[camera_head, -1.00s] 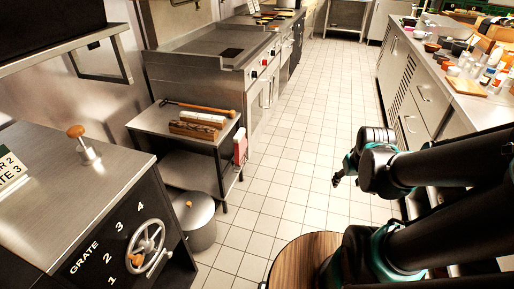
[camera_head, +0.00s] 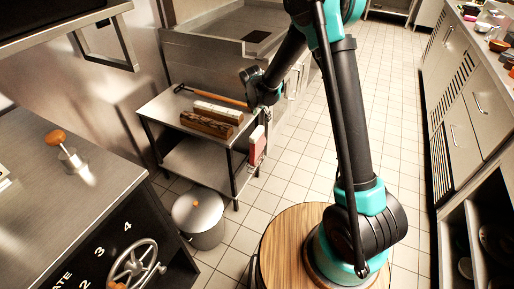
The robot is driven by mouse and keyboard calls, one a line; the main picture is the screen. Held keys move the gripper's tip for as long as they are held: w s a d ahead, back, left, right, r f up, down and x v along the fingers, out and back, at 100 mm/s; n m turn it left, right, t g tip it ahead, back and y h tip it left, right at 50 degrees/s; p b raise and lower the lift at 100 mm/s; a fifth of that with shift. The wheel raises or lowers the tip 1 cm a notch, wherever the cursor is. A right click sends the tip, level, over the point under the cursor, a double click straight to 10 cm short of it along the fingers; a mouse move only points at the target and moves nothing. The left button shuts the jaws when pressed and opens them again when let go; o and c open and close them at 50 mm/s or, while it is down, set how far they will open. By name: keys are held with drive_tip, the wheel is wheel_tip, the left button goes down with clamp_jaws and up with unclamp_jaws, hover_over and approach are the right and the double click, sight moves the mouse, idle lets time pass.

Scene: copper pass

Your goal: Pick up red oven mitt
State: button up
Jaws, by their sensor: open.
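A red item that looks like the oven mitt (camera_head: 257,146) hangs at the right end of the small steel table, below its top edge. Its lower part is in plain view; its top is close to my gripper in the picture. My gripper (camera_head: 263,112) is open at the table's right corner, just above the red mitt. The fingers are small and dark here, and I cannot tell whether they touch the mitt. Nothing shows between them.
The small table (camera_head: 164,111) carries a long wooden-handled tool (camera_head: 212,95) and two blocks (camera_head: 207,123). A lidded metal bin (camera_head: 199,217) stands on the floor in front. A steel counter with a handwheel is at left.

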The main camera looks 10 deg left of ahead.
sight(258, 131)
drive_tip(key=w+f+n, duration=0.1)
drive_tip(key=f, duration=0.3)
drive_tip(key=w+a+f, duration=0.1)
drive_tip(key=w+f, duration=0.1)
drive_tip(key=f, duration=0.2)
drive_tip(key=w+a+f+n, duration=0.1)
drive_tip(key=w+f, duration=0.1)
drive_tip(key=f, duration=0.2)
drive_tip(key=shift+a+f+n, duration=0.1)
drive_tip(key=shift+f+n, duration=0.2)
drive_tip(key=shift+f, duration=0.1)
drive_tip(key=shift+x, duration=3.2)
drive_tip(key=shift+a, duration=0.1)
clamp_jaws()
